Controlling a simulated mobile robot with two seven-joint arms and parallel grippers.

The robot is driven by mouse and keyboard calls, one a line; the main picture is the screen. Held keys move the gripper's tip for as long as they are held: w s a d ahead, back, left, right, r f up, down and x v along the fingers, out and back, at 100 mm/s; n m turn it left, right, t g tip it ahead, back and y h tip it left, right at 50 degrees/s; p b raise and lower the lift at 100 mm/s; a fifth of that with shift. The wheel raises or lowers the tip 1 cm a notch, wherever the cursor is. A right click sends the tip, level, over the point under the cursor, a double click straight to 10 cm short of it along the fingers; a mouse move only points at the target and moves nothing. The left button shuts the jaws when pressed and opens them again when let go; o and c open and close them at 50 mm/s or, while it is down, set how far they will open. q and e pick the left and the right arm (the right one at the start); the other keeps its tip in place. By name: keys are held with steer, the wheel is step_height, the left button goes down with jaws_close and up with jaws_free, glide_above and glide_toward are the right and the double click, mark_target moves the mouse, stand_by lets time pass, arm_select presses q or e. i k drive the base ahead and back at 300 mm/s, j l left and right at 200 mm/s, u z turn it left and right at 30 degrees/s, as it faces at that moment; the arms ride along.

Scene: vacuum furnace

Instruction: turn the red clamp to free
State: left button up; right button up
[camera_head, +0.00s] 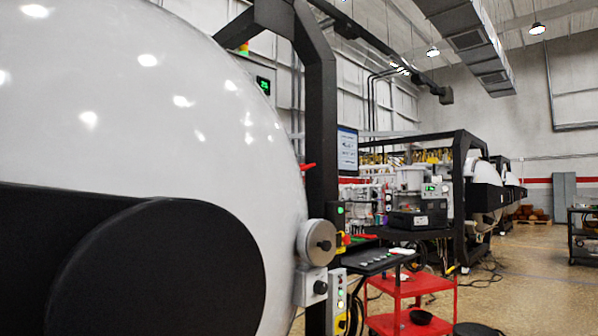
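A small red piece (308,167), which looks like the red clamp, sticks out at the right edge of the large white domed furnace door (150,110), against the black frame post (322,120). It is small here, and its exact turn is hard to tell. Neither of my grippers shows in this view.
A wide black rounded bar (160,265) crosses the dome at the lower left. A grey round knob unit (317,241) and a button panel (340,300) sit right of the door. A red cart (410,288) stands beyond; open floor (545,275) lies right.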

mark_target(304, 167)
steer(key=i+l+z, duration=0.35)
steer(key=i, duration=0.2)
steer(key=i+l+z, duration=0.4)
steer(key=i, duration=0.2)
steer(key=i+z, duration=0.35)
steer(key=i, duration=0.25)
steer(key=i+u, duration=0.3)
steer(key=i, duration=0.15)
steer(key=i+l+u, duration=0.6)
steer(key=i, duration=0.2)
steer(key=i+j, duration=0.05)
